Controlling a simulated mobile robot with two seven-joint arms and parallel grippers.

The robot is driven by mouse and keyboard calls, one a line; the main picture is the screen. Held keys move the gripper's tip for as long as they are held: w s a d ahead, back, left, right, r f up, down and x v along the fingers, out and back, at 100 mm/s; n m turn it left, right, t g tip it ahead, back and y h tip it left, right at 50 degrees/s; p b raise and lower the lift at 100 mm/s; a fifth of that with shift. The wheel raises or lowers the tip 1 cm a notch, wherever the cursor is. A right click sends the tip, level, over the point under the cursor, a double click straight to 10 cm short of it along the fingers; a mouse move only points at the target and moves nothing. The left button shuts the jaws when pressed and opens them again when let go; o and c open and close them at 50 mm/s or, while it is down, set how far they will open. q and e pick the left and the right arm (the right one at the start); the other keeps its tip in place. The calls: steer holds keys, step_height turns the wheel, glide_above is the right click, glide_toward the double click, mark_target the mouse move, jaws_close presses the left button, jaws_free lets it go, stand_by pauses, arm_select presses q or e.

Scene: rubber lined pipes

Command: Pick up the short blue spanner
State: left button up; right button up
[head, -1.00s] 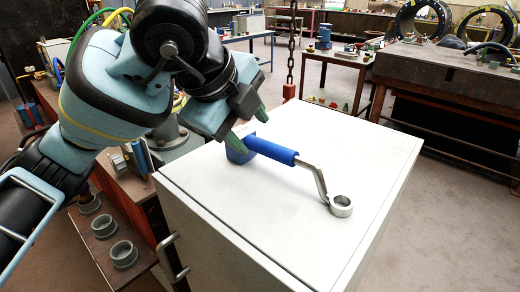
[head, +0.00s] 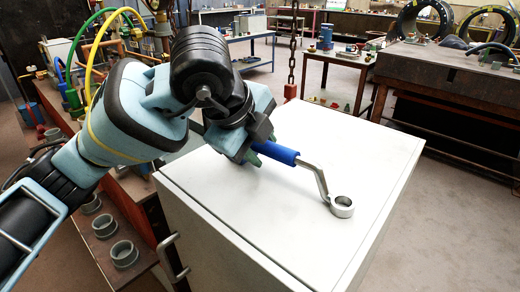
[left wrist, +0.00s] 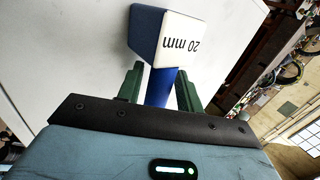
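The blue spanner lies on the pale cabinet top. Its blue sleeve (head: 284,154) and bent metal shank, ending in a ring (head: 341,206), show in the head view. The left wrist view shows its blue handle (left wrist: 160,88) and a blue end block with a white face marked "20 mm" (left wrist: 180,42). My left gripper (head: 262,149) is down at the handle's near-block end. Its green fingers (left wrist: 160,85) stand on either side of the handle and look open; contact is hard to judge. My arm hides the block in the head view. My right gripper is out of view.
The pale cabinet top (head: 300,250) is otherwise bare. A red hook on a chain (head: 290,90) hangs behind it. A shelf with grey rings (head: 124,253) stands at the left, with hoses and pipework behind. A dark workbench (head: 455,75) is at the right.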

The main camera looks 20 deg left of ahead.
arm_select(q)
steer(key=c, duration=0.7)
jaws_close()
steer(key=shift+r, duration=0.25)
